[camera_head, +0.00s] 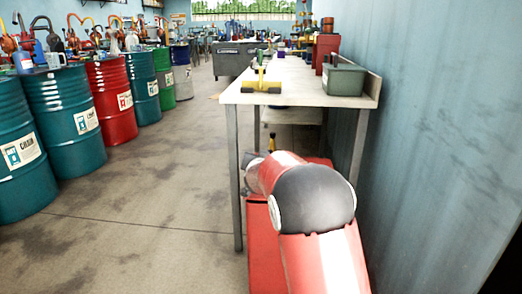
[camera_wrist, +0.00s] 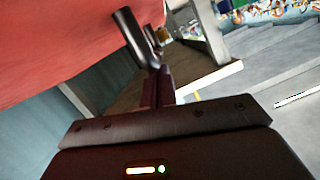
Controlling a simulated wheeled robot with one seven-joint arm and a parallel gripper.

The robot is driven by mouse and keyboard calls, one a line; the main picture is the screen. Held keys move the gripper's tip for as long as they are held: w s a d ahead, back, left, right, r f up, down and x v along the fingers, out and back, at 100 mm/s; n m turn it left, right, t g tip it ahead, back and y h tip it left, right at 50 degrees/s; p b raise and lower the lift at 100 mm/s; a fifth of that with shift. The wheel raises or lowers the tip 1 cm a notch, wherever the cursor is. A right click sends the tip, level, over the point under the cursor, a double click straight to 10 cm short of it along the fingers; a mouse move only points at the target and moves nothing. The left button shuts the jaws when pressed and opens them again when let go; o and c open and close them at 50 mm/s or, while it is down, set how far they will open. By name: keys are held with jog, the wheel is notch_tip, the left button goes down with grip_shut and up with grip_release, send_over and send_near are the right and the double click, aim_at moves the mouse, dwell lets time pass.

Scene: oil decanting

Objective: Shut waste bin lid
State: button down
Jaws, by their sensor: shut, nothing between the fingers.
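A red bin (camera_head: 262,250) stands on the floor beside the near end of the workbench in the head view, mostly hidden behind my red and black arm. Whether its lid is open or shut cannot be told there. In the wrist view a large tilted red surface (camera_wrist: 60,45), apparently the bin's lid, fills the upper left. A black bar like a handle (camera_wrist: 135,35) shows at its edge. My gripper (camera_wrist: 157,80) is shut and empty, its fingertips close to the lower end of the black bar; whether they touch cannot be told.
The workbench (camera_head: 290,97) carries a green box (camera_head: 343,78) and a yellow-footed tool (camera_head: 261,85). A bench leg (camera_head: 234,180) stands close left of my arm. Blue wall lies right. Drums (camera_head: 60,100) line the left; the floor between (camera_head: 160,200) is clear.

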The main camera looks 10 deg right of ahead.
jog(key=shift+a+f, duration=0.25)
jog(key=shift+f, duration=0.7)
jog(key=shift+f, duration=0.1)
